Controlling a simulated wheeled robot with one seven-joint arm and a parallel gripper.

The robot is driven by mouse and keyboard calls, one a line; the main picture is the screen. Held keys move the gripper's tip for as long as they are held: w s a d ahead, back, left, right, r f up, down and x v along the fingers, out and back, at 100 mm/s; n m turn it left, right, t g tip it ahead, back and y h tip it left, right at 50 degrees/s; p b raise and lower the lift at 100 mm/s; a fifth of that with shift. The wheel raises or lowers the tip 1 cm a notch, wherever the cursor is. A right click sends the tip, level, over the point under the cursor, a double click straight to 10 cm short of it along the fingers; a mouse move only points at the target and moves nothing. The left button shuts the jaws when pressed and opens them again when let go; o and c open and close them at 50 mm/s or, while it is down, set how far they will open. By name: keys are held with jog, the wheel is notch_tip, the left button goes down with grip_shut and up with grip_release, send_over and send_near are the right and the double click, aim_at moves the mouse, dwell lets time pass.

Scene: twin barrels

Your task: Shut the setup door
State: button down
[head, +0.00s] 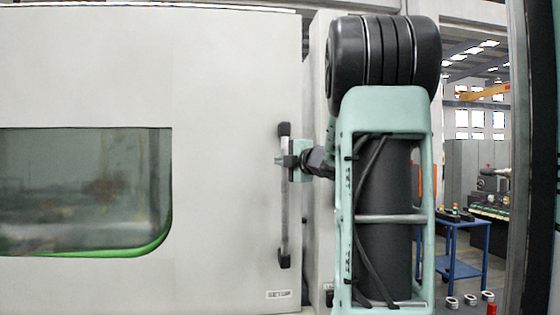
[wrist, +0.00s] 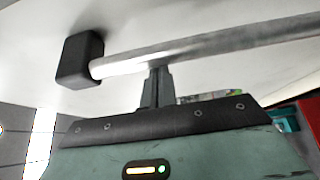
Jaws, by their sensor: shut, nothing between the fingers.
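The setup door (head: 225,85) is a large pale grey panel with a dark window (head: 85,190), filling the left half of the head view. Its vertical bar handle (head: 284,215) with black end mounts is near the door's right edge. My gripper (head: 284,160) is at the upper part of the handle, coming from the right. In the wrist view my gripper (wrist: 158,72) is shut with its fingertips at the handle's metal bar (wrist: 200,48), close to a black end mount (wrist: 80,60). The fingers hold nothing. I cannot tell whether they touch the bar.
A narrow pale frame strip (head: 318,90) stands right of the door edge, with a thin dark gap between. Further right, beyond my arm, are a blue cart (head: 455,250) and several metal rings on the floor.

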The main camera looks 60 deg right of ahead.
jog(key=shift+s+d+b, duration=0.25)
jog(key=shift+s+d, duration=0.6)
jog(key=shift+s, duration=0.3)
jog(key=shift+s+d+b, duration=0.2)
jog(key=shift+s+d, duration=0.65)
jog(key=shift+s, duration=0.25)
